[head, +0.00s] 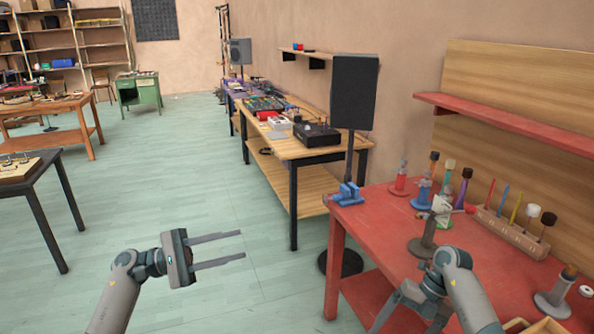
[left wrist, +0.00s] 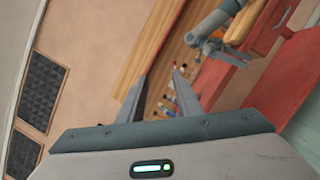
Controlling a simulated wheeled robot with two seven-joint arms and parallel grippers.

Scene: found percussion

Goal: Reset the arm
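My left gripper (head: 242,246) is held out over the open floor, left of the red table, with its two long fingers parallel and apart. It is open, with nothing between the fingers. Its fingers also show in the left wrist view (left wrist: 160,78), spread apart and empty. My right gripper (head: 408,312) is low at the front of the red table, pointing down toward the picture's bottom edge. Its fingers look spread apart, and I see nothing held. Its tips are partly cut off by the frame.
The red table (head: 376,234) holds a blue vise (head: 346,195), several mallets on stands and a wooden rack (head: 510,235). A black speaker (head: 354,92) stands behind it. A wooden workbench (head: 300,150) is further back. The floor (head: 190,220) around my left gripper is clear.

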